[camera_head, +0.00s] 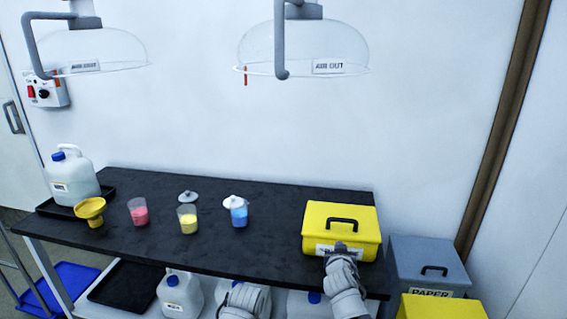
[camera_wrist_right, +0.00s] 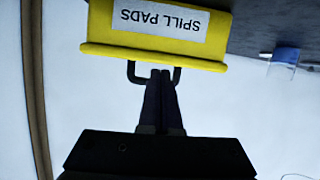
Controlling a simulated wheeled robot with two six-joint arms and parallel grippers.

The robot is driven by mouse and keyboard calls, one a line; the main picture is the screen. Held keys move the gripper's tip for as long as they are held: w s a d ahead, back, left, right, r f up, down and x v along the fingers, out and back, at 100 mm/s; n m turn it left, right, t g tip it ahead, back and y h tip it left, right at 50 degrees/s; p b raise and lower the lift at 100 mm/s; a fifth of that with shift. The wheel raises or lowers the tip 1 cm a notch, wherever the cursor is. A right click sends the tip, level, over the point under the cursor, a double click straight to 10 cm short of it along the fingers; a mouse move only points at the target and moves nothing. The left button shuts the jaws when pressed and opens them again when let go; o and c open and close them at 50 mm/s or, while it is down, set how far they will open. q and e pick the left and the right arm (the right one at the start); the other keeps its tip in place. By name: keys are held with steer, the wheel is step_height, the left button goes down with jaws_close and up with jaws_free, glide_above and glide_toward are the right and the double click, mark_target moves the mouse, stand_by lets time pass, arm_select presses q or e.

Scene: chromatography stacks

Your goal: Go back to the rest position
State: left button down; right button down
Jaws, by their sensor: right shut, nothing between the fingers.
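My right gripper (camera_head: 341,246) is in front of the yellow box (camera_head: 341,222) at the right end of the black bench. In the right wrist view, its two dark fingers (camera_wrist_right: 160,75) are together with nothing between them. Their tips overlap the box's dark handle (camera_wrist_right: 133,72) in the picture; I cannot tell if they touch it. The box (camera_wrist_right: 100,25) shows upside down there, with a "SPILL PADS" label. Part of my left arm shows at the bottom of the head view, but its gripper fingers are not visible.
The black bench (camera_head: 130,250) holds several cups, including pink (camera_head: 139,214), yellow (camera_head: 188,222) and blue (camera_head: 239,214) ones. A yellow funnel (camera_head: 91,210) and white jug (camera_head: 72,180) stand left. A grey paper bin (camera_head: 430,265) is right of the bench. Clear hoods (camera_head: 305,45) hang above.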

steer(key=s+a+f+n+g+y, duration=0.1)
steer(key=s+a+f+n+g, duration=0.1)
steer(key=s+a+f+g, duration=0.4)
steer(key=s+a+f+n+g+y, duration=0.1)
steer(key=s+a+f+n+g, duration=0.25)
steer(key=s, duration=0.55)
steer(key=s+a+f+n+g+y, duration=0.1)
steer(key=s+a+f+g, duration=0.35)
steer(key=s+a, duration=0.25)
step_height(320, 180, up, 14)
steer(key=p, duration=1.4)
steer(key=shift+s, duration=0.35)
